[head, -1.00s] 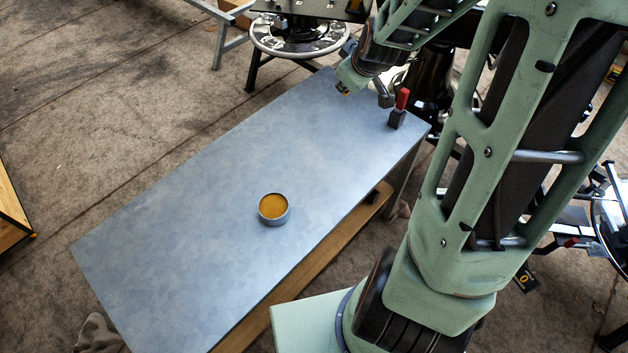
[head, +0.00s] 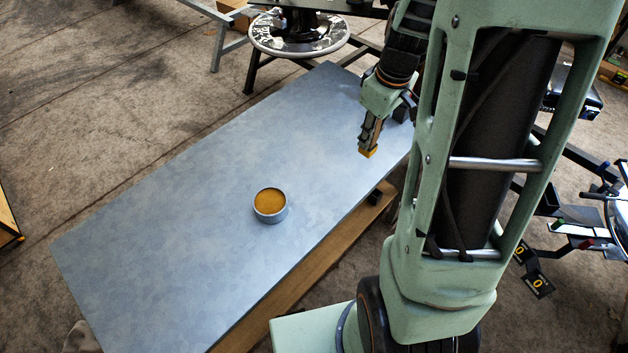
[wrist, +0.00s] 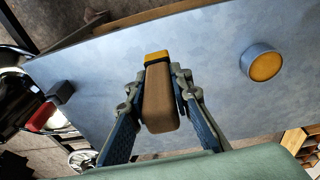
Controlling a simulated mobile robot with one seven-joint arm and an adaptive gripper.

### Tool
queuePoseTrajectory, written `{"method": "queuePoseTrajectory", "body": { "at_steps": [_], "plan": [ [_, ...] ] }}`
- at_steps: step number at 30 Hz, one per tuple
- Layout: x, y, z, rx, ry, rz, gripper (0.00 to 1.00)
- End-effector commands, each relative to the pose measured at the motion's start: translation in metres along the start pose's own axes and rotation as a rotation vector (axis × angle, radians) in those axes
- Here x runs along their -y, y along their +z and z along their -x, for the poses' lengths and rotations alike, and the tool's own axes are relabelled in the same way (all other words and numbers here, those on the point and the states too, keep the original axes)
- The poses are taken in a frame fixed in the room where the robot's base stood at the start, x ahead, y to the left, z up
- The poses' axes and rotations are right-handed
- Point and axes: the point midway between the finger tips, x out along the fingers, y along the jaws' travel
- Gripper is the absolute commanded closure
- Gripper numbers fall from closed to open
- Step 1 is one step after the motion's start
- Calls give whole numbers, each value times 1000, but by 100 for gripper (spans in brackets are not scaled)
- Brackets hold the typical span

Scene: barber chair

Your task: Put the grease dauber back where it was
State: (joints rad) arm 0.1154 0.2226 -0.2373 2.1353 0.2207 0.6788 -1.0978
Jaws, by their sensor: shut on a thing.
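The grease dauber (wrist: 160,95), a brown block-like handle with a yellow end, is held between the two fingers of my gripper (wrist: 158,92). In the head view, my gripper (head: 371,122) is over the far right part of the table, with the dauber (head: 367,151) pointing down, its yellow end lowest. A round grey tin (head: 270,213) of amber grease stands on the table, left of and nearer than my gripper. The tin (wrist: 262,64) is at the right in the wrist view, apart from the dauber. I cannot tell the dauber's exact height above the table.
The blue-grey table (head: 170,240) is mostly bare. A black block (wrist: 60,92) with a red part (wrist: 42,117) stands near its edge in the wrist view; my arm mostly hides it in the head view. A round chair base (head: 300,35) stands beyond the table.

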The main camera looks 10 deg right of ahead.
Motion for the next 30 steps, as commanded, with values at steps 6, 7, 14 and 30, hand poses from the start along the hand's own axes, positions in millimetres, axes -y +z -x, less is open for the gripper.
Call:
{"method": "queuePoseTrajectory", "body": {
  "at_steps": [6,7,14,30],
  "plan": [
    [12,7,-9,42,-37,2,100],
    [14,4,-11,43,-39,2,100],
    [33,-41,-40,46,-40,7,100],
    [59,-98,-110,41,-37,-1,100]
  ]
}}
